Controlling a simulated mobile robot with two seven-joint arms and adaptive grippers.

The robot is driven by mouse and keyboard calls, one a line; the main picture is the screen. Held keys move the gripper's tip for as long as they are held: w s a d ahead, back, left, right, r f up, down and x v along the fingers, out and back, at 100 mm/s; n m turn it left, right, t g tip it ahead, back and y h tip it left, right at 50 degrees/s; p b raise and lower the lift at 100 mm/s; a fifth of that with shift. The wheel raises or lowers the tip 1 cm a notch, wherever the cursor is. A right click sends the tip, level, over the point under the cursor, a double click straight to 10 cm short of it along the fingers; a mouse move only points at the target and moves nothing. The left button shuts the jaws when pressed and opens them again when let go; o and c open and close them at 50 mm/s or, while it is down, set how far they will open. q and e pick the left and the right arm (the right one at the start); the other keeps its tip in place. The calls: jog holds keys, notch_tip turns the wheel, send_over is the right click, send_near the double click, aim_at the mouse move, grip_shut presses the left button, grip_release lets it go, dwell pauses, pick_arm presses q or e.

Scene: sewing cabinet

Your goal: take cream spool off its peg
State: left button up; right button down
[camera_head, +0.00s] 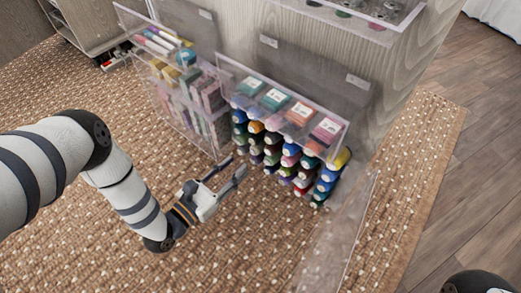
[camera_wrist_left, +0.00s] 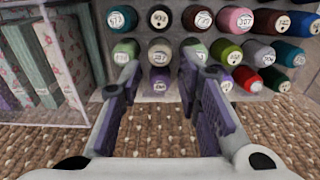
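My left gripper (camera_head: 236,166) is open and empty, its two fingers pointing at the lower left part of the thread spool rack. In the left wrist view the open left gripper (camera_wrist_left: 160,70) has its fingertips on either side of a pale spool (camera_wrist_left: 159,50) with a white numbered end label. This looks like the cream spool, though its colour is mostly hidden by the label. It is on its peg, and I cannot tell whether a finger touches it. A purple spool (camera_wrist_left: 160,84) sits just below it between the fingers. My right gripper is not in view.
Green (camera_wrist_left: 125,50) and other coloured spools crowd close around. A clear bin with patterned fabric (camera_wrist_left: 62,60) stands at the left. The clear-lidded rack (camera_head: 285,100) is mounted on the wooden cabinet. An open clear panel (camera_head: 340,235) stands to the right. Woven carpet lies below.

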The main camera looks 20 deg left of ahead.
aim_at(255, 148)
pick_arm(q)
jog(key=b+x, duration=0.3)
jog(key=x, duration=0.5)
jog(key=shift+w+f, duration=0.15)
jog(key=shift+f, duration=0.05)
jog(key=c, duration=0.4)
